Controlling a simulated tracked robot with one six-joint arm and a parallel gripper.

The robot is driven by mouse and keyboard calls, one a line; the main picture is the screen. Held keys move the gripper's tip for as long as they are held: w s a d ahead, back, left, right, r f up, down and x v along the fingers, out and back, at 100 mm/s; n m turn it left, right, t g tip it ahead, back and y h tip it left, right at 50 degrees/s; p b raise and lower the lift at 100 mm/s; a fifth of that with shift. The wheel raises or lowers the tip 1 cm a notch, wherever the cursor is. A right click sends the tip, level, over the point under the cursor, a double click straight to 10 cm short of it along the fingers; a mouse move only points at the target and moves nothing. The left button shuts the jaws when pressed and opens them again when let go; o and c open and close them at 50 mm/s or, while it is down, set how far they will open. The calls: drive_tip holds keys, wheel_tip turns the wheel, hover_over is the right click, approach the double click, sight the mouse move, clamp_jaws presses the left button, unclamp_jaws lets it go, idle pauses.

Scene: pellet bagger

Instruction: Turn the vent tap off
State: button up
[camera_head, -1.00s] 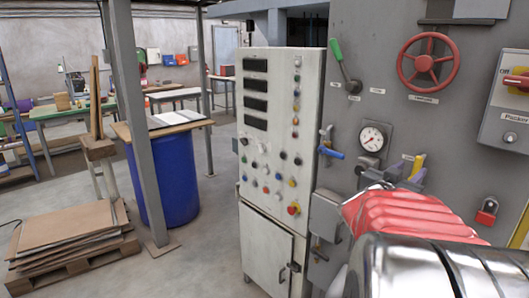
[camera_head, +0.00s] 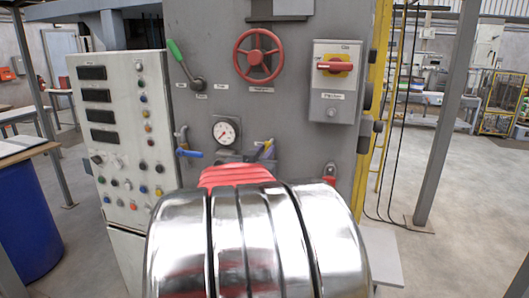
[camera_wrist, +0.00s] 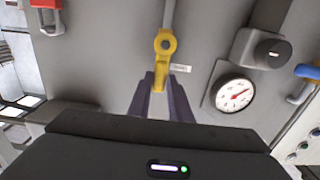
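A tap with a yellow handle (camera_wrist: 164,64) is on the grey machine face in the wrist view, beside a small label too blurred to read. Its handle end lies between the fingertips of my gripper (camera_wrist: 161,82). The two dark fingers stand apart on either side of it; contact cannot be made out. In the head view the yellow handle (camera_head: 267,147) is partly hidden behind my gripper. Another tap with a blue handle (camera_head: 189,154) is left of the pressure gauge (camera_head: 226,132); I cannot read which tap is the vent.
A red handwheel (camera_head: 258,57), a green-handled lever (camera_head: 184,62) and a red rotary switch (camera_head: 336,67) are above. A red padlock (camera_head: 331,172) hangs at the right. The white control cabinet (camera_head: 115,220) stands left. Open floor lies right.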

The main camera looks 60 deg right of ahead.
clamp_jaws()
idle(0.4)
